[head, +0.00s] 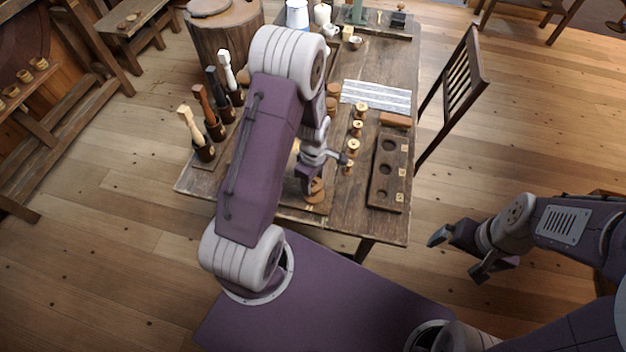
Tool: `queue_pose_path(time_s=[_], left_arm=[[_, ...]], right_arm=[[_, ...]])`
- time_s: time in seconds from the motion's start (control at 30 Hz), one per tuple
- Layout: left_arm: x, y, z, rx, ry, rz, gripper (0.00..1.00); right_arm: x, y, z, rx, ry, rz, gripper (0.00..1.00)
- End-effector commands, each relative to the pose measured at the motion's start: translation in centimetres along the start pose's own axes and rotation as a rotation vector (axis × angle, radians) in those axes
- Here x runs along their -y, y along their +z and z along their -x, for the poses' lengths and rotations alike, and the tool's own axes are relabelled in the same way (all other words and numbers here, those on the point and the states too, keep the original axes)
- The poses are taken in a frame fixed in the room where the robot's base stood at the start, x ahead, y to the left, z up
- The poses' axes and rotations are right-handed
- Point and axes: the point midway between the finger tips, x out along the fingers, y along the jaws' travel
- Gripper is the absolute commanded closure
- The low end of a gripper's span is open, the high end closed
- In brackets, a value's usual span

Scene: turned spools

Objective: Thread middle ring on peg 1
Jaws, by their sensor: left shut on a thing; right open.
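My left gripper (309,184) is over the front part of the table, pointing down. It is shut on a brown wooden ring (316,190), which is small and partly covered by the fingers. The ring is low, close to a wooden base at the table's front; I cannot tell whether it is around a peg or only above one. More brown turned pieces (333,91) stand further back, just right of my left arm, which hides much of that row. No peg can be made out clearly. My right gripper (458,256) is open and empty, off the table's right side above the floor.
Several pale spools (353,146) stand in a line right of my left gripper. A dark board with round recesses (374,194) lies at the table's right edge. Handled tools (205,108) stand at the left. A striped cloth (375,97) lies further back.

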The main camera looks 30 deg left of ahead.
Motion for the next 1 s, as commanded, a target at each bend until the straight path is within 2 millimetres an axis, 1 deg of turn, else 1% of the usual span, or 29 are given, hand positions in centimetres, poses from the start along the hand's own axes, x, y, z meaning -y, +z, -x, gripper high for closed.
queue_pose_path(time_s=[0.43, 0.77, 0.8, 0.87, 0.9, 1.0], left_arm=[[0.1, 0.0, -1.3, 0.000, -0.001, 0.000, 0.85], [0.0, 0.0, -1.3, 0.000, 0.000, 0.000, 0.85], [0.0, 0.0, -1.3, 0.000, 0.000, 0.000, 0.44], [0.0, 0.0, -1.3, 0.000, 0.000, 0.000, 0.28], [0.0, 0.0, -1.3, 0.000, 0.000, 0.000, 0.22], [0.0, 0.0, -1.3, 0.000, 0.000, 0.000, 0.22]], right_arm=[[0.0, 0.1, -0.9, 0.000, 0.000, 0.000, 0.00], [0.0, 0.1, -0.9, 0.000, 0.000, 0.000, 0.00], [0.0, 0.1, -0.9, 0.000, 0.000, 0.000, 0.00], [0.0, 0.1, -0.9, 0.000, 0.000, 0.000, 0.00], [0.0, 0.1, -0.9, 0.000, 0.000, 0.000, 0.00], [0.0, 0.1, -0.9, 0.000, 0.000, 0.000, 0.00]])
